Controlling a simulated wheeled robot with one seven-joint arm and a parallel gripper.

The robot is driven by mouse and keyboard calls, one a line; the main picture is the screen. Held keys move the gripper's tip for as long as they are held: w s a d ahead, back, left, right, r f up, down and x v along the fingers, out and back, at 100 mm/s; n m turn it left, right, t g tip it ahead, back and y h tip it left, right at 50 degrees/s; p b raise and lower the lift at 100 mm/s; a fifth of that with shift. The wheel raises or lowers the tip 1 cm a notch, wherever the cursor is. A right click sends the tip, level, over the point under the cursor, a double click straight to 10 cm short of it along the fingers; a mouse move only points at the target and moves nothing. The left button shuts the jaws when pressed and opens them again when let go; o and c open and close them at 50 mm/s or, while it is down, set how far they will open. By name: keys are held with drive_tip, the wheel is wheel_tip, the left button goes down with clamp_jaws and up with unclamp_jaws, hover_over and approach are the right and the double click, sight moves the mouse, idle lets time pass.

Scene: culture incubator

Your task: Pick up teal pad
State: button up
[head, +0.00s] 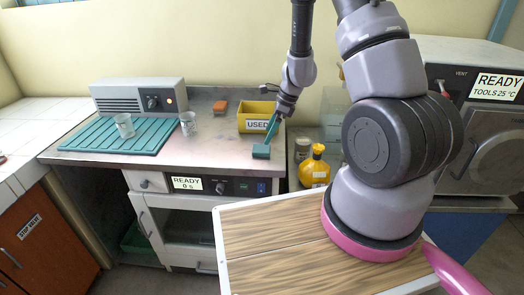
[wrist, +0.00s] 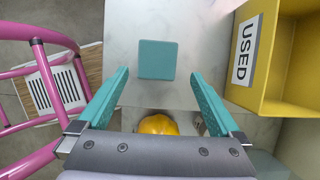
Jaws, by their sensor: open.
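The teal pad (head: 261,151) is a small square block lying flat on the bench top near its front right edge. In the wrist view the pad (wrist: 157,59) sits upper centre, ahead of the fingertips and between their lines. My gripper (wrist: 158,72) is open with teal fingers spread on either side, and nothing is between them. In the head view my gripper (head: 271,135) points down just above the pad; whether it touches the pad is hard to tell there.
A yellow bin marked USED (head: 256,112) stands close behind the pad. A yellow bottle (head: 314,168) is by the bench's right side. The bench's middle is clear.

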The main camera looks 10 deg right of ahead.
sight(261, 148)
drive_tip(key=shift+s+x, duration=0.1)
drive_tip(key=shift+x, duration=1.5)
drive_tip(key=shift+s+x, duration=0.15)
drive_tip(key=shift+x, duration=1.45)
drive_tip(key=c, duration=1.3)
drive_tip(key=shift+o, duration=0.2)
wheel_tip(261, 148, up, 10)
